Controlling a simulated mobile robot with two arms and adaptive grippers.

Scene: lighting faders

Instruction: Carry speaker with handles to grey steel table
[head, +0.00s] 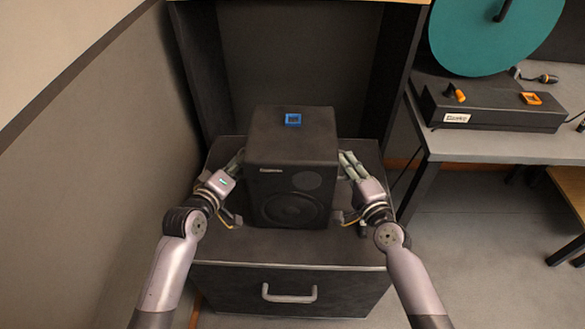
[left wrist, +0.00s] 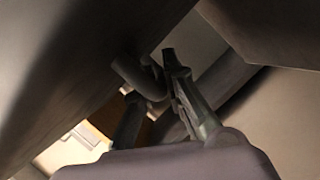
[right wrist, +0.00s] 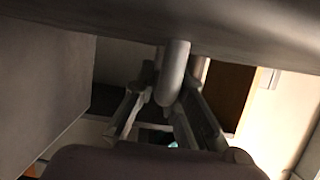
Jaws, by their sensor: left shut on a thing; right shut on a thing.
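The black speaker (head: 292,152) stands upright on a dark cabinet (head: 225,235) in the middle of the head view, with its round cone facing me. My left gripper (head: 238,160) is at its left side and shut on a handle, which shows in the left wrist view (left wrist: 135,78). My right gripper (head: 345,160) is at its right side and shut on the other handle, which shows in the right wrist view (right wrist: 172,72). I cannot tell whether the speaker's base touches the cabinet top. A grey table (head: 470,148) with black legs stands at the right.
A wall (head: 90,150) runs close on the left. Dark uprights (head: 395,75) frame the space behind the speaker. Open floor (head: 465,240) lies at the right.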

